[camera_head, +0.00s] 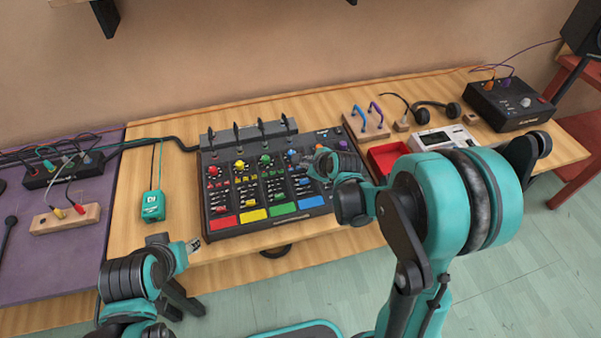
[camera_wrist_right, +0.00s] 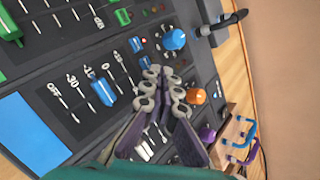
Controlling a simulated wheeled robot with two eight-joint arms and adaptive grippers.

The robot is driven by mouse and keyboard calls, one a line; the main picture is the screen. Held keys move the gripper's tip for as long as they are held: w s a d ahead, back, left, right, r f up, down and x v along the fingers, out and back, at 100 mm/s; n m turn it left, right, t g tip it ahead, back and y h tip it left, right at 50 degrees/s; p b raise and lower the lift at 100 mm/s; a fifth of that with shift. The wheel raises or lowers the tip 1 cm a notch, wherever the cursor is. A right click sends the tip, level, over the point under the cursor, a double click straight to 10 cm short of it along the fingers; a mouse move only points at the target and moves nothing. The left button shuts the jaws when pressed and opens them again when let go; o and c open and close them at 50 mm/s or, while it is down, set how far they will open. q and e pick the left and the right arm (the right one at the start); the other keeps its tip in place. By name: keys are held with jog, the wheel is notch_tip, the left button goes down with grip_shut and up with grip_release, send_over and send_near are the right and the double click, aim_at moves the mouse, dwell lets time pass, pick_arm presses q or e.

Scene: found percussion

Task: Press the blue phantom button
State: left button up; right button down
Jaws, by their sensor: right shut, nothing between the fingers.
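The black mixer (camera_head: 232,190) lies on the wooden table with rows of coloured controls. Its blue channel shows a blue knob (camera_wrist_right: 174,39), two small blue buttons (camera_wrist_right: 137,44), a blue fader cap (camera_wrist_right: 101,91) and a large blue pad (camera_wrist_right: 30,135); I cannot tell which small one is the phantom button. My right gripper (camera_head: 314,160) is over the right part of the mixer, shut and empty. In the right wrist view its fingertips (camera_wrist_right: 165,76) are beside the small blue buttons and hide some controls. My left gripper (camera_head: 194,243) is at the table's front edge, left of the mixer.
An orange knob (camera_wrist_right: 195,96) and a purple knob (camera_wrist_right: 207,134) lie beyond the fingers. A red tray (camera_head: 386,158), a hook stand (camera_head: 366,124) and headphones (camera_head: 437,112) stand right of the mixer. A teal box (camera_head: 152,205) stands left. Cables run behind.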

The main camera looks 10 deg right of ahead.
jog(key=shift+r, duration=0.15)
notch_tip(320, 180, up, 6)
jog(key=p, duration=0.5)
dwell(0.4)
jog(key=s+r+n+g+h, duration=0.1)
jog(key=s+r+n, duration=0.2)
jog(key=s+n, duration=0.9)
jog(key=s+r+n+g+h, duration=0.1)
jog(key=s+r+n, duration=0.3)
jog(key=s+n, duration=0.8)
jog(key=shift+s+d+r, duration=0.15)
jog(key=shift+d+r, duration=0.15)
jog(key=shift+d, duration=0.05)
